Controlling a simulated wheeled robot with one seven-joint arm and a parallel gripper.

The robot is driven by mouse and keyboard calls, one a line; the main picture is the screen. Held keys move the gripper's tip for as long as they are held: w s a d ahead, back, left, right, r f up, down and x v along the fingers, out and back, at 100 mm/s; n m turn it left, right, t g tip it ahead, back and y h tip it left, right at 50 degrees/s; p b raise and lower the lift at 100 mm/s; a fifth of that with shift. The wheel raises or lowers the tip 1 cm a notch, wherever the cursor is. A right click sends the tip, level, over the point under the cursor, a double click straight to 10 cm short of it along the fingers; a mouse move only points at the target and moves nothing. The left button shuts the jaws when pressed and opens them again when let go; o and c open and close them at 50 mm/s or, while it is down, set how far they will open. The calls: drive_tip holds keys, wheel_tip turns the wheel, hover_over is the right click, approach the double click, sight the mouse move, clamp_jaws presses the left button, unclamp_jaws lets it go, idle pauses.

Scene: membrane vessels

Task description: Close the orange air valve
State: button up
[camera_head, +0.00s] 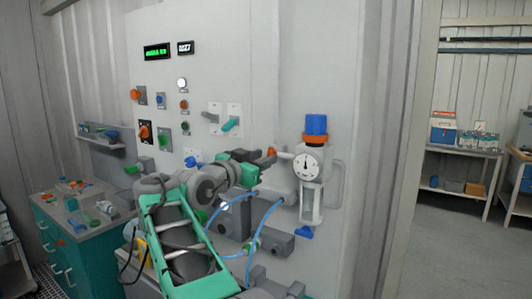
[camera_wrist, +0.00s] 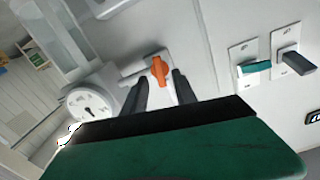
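The orange air valve (camera_wrist: 159,71) is a small orange handle on a pale pipe fitting, beside the round white gauge (camera_wrist: 88,104). In the wrist view the handle shows between the two dark fingertips of my gripper (camera_wrist: 160,80), with a gap on each side. My gripper is open, and no contact with the handle shows. In the head view my gripper (camera_head: 266,160) is close to the panel, and the orange handle (camera_head: 271,152) is just visible by its fingertips, left of the gauge (camera_head: 306,167). How deep the fingers are around the handle cannot be told.
The filter unit (camera_head: 316,127) with its blue knob and orange ring stands right of my gripper. Teal and grey switches (camera_wrist: 255,68) are nearby on the panel. Blue hoses (camera_head: 262,222) hang below my gripper. A teal cabinet (camera_head: 75,240) stands at left.

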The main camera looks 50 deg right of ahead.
drive_tip(key=shift+w+d, duration=0.1)
drive_tip(key=shift+d, duration=0.9)
clamp_jaws()
